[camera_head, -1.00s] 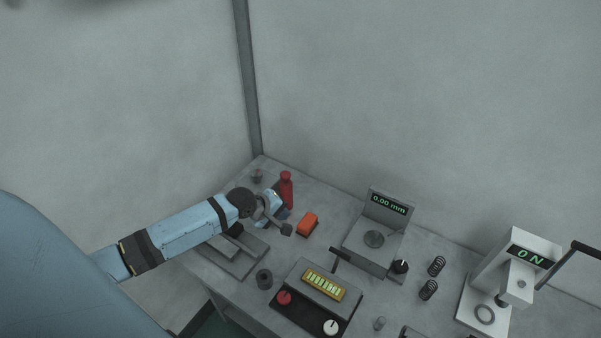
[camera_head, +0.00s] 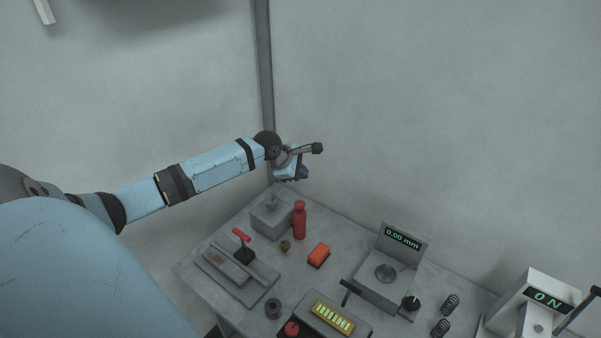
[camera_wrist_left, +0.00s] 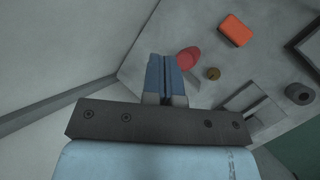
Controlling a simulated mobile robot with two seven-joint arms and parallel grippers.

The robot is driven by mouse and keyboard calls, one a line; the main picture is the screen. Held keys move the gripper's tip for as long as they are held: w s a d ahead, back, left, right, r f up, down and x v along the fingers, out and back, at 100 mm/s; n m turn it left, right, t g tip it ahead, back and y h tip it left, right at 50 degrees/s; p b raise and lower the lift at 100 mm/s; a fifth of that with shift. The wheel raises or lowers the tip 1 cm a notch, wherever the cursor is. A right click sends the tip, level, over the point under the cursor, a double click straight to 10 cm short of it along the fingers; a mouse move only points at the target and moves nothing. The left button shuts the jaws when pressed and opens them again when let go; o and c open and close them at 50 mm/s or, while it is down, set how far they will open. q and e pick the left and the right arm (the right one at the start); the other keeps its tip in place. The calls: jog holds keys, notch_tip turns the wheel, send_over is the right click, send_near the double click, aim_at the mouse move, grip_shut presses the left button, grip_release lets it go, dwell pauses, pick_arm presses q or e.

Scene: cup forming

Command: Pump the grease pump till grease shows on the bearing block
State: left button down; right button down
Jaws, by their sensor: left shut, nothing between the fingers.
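My left gripper (camera_head: 299,176) is raised above the back left corner of the table, shut and empty. In the left wrist view its blue fingers (camera_wrist_left: 165,75) are pressed together. Below it stands a grey block (camera_head: 268,222) with a small grey cup-like part on top. A red bottle-shaped cylinder (camera_head: 299,222) stands upright beside the block, and a small brass knob (camera_head: 285,246) sits in front. I cannot tell for sure which parts are the grease pump and the bearing block. No grease is discernible. The right gripper is out of view.
An orange box (camera_head: 319,254) lies right of the red cylinder. A red-handled lever (camera_head: 242,238) stands on a grey slide at the left.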

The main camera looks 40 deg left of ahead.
aim_at(301, 204)
pick_arm(q)
jog(key=shift+f, duration=0.1)
